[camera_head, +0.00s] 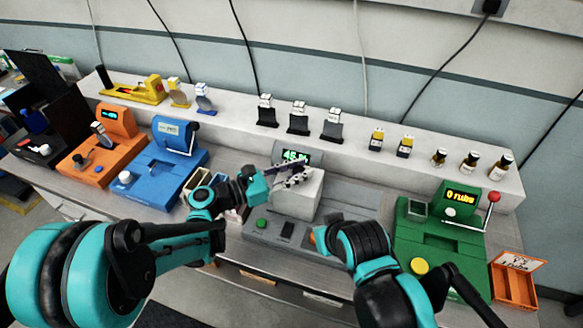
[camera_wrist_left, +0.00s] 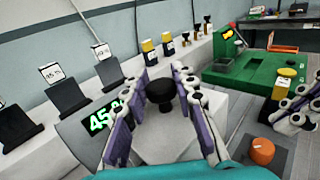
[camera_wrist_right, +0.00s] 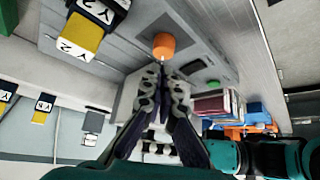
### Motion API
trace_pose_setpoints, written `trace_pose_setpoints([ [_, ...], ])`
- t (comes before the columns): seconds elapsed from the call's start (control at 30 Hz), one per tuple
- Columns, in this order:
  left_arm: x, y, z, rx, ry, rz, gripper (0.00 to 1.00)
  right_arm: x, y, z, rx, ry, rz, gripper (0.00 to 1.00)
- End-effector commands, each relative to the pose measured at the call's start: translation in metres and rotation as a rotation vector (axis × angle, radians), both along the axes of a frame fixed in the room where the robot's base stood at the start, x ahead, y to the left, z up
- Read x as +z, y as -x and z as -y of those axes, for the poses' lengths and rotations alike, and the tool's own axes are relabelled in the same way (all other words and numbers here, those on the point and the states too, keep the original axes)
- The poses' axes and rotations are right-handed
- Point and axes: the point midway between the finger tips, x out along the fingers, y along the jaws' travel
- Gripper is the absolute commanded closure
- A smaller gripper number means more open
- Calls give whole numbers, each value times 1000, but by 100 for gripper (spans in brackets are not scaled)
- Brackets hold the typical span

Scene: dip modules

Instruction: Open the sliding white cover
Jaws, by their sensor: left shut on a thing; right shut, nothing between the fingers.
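The white sliding cover (camera_head: 300,197) is a box-shaped block on the grey machine in the middle of the bench. It also shows in the left wrist view (camera_wrist_left: 152,140), with a black round knob (camera_wrist_left: 160,92) on it. My left gripper (camera_head: 287,178) is at the top of the cover, its fingers shut on the knob, one on each side. My right gripper (camera_wrist_right: 165,78) is shut and empty beside the machine's orange knob (camera_wrist_right: 164,45). In the head view my right arm hides most of that gripper. The machine's display (camera_wrist_left: 105,115) is lit green.
A blue machine (camera_head: 165,170) and an orange machine (camera_head: 98,150) stand to the left. A green machine (camera_head: 440,245) stands to the right, with an orange tray (camera_head: 515,280) beside it. Black stands and small bottles line the white shelf (camera_head: 350,120) behind.

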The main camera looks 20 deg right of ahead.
Motion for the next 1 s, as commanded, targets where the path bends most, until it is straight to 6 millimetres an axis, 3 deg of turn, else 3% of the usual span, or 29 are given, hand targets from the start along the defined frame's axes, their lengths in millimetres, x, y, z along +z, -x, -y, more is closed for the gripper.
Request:
trace_pose_setpoints([
  [0.2,0,38,54,-8,1,0,100,-5,0,0,0,0,0,100],
  [0.37,0,55,81,-4,1,0,100,-7,0,0,0,0,0,100],
  [0.77,0,61,90,0,1,0,100,-7,0,0,0,0,0,100],
  [0.8,0,61,89,0,1,0,71,-7,0,0,0,0,0,100],
  [0.87,0,61,89,0,1,0,55,-7,0,0,0,0,0,100],
  [0.9,0,61,89,0,1,0,51,-7,0,0,0,0,0,100],
  [1.0,0,61,89,0,1,0,51,-7,0,0,0,0,0,100],
])
